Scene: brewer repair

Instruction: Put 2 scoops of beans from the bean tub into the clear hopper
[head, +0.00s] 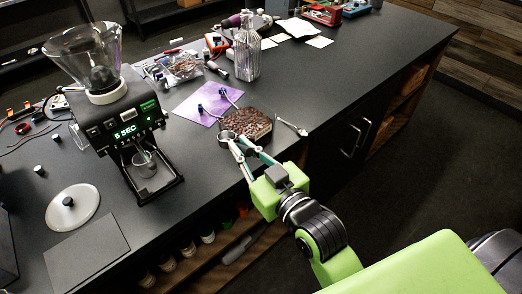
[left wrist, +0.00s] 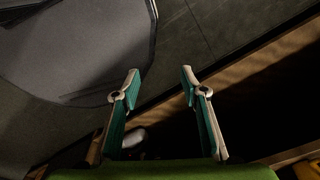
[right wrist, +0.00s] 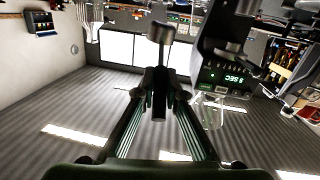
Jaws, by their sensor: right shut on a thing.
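The clear hopper (head: 84,55) sits on top of the black grinder (head: 122,128) at the left of the head view; I see no clear sign of beans in it. The bean tub (head: 262,131), full of dark beans, stands near the counter's front edge. My right gripper (head: 240,146) is beside the tub's left side, shut on a small metal scoop (head: 226,135). The scoop's handle shows between the fingers in the right wrist view (right wrist: 159,95); its contents cannot be told. My left gripper (left wrist: 160,82) is open and empty, seen only in the left wrist view.
A round lid (head: 82,203) and a dark flat pad (head: 88,255) lie at the front left. A glass cup (head: 143,164) stands under the grinder. A spoon (head: 291,126) lies right of the tub.

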